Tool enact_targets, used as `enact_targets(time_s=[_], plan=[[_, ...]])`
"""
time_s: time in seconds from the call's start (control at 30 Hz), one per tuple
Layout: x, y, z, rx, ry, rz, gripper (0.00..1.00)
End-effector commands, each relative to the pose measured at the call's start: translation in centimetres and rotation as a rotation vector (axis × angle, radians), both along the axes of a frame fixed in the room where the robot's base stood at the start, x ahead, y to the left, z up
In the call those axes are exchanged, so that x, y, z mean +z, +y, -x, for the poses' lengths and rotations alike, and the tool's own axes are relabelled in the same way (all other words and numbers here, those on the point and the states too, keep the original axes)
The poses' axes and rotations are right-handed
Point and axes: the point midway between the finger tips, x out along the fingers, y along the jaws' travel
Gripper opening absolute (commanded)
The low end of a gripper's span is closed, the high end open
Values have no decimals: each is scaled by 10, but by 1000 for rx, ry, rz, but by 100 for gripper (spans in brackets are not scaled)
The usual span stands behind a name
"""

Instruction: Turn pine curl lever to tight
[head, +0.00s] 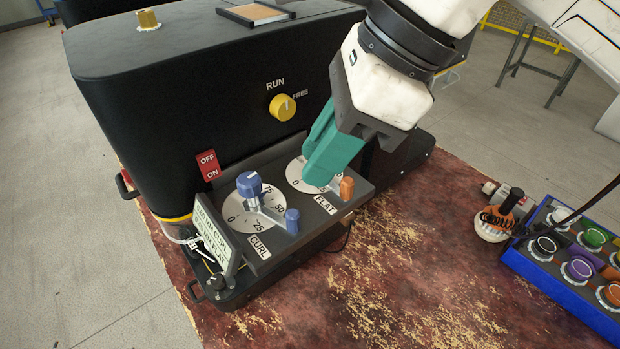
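The dial marked CURL (238,222) is a white disc with a 0-to-75 scale, on the grey control panel of a black machine. Its lever has a blue knob (249,184) on the hub and a blue end grip (292,220) pointing toward the front right. The dial marked FLAT (297,177) lies to its right, with an orange lever grip (347,188). My gripper (317,176), with teal fingers, is over the FLAT dial and hides its hub, right of the CURL lever. Whether it touches anything, or is open, cannot be told. No "tight" mark is readable.
The black machine (190,90) carries a yellow RUN/FREE knob (283,106) and a red OFF/ON switch (208,165). A partly legible sign (213,230) stands left of the CURL dial. A blue tray (560,290) of coloured lidded pots and an orange-handled tool (506,205) are right.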

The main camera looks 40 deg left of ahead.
Motion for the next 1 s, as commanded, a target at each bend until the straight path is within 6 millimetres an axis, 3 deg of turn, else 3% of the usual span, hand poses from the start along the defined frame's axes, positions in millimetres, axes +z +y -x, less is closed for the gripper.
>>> enact_targets(time_s=[0.03,0.2,0.43,0.7,1.0], plan=[[-17,7,13,11,26,-53,30],[-36,23,47,-8,99,-270,45],[-49,25,68,-134,209,-566,45],[-74,-5,57,-419,331,-872,45],[-109,-49,35,-724,393,-1050,45]])
